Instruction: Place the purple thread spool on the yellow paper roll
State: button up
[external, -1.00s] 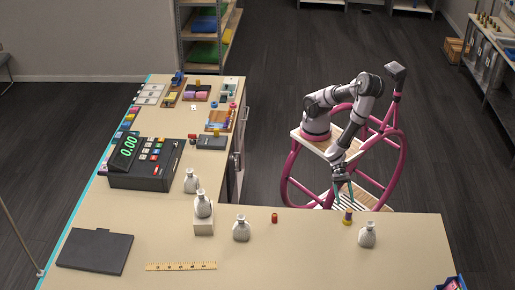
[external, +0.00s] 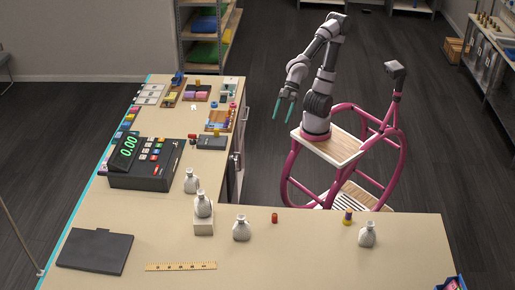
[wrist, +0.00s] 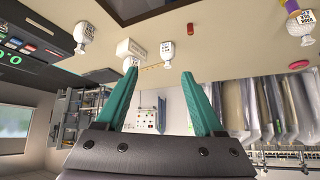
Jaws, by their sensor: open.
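The purple thread spool (external: 348,214) stands upright on the yellow paper roll (external: 347,222), near the counter's back edge in the external view. They look stacked and touching, but are small there. The spool's purple also shows at the top right of the wrist view (wrist: 291,5), partly cut off by the frame. My gripper (external: 283,112) is open and empty, raised in the air left of my base and well away from the stack. Its two teal fingers stand apart in the wrist view (wrist: 160,72).
A white bag (external: 367,234) stands close right of the stack. A cash register (external: 145,163) and a black board (external: 95,251) are farther left. The front middle counter is clear.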

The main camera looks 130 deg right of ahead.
jog(key=s+d+r+m, duration=0.3)
jog(key=s+m, duration=0.4)
jog(key=s, duration=0.1)
jog(key=shift+s+d+g+h, duration=0.3)
jog(key=shift+d+h, duration=0.05)
jog(key=shift+h, duration=0.05)
jog(key=shift+r, duration=0.1)
dwell(0.4)
